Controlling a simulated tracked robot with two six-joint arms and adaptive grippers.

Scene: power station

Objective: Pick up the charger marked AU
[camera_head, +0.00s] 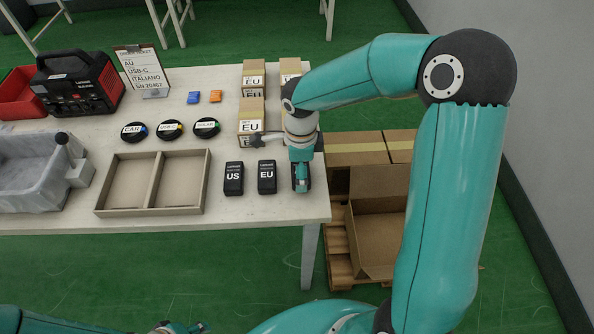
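Three black chargers stand in a row near the table's front right. The left one is marked US (233,178) and the middle one EU (267,177). A third dark charger (308,176) is at the right end, mostly covered by my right gripper (301,187), so its marking is hidden. The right gripper points down over this charger; whether its fingers are closed on it cannot be made out. My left gripper (180,327) shows only partly at the bottom edge, low and away from the table, and its fingers are not clear.
An empty two-part wooden tray (152,154) lies left of the chargers. Cardboard boxes marked EU (251,112) stand behind them. Black cable coils (171,129), a grey bin (35,170) and a black-red machine (78,82) are further left.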

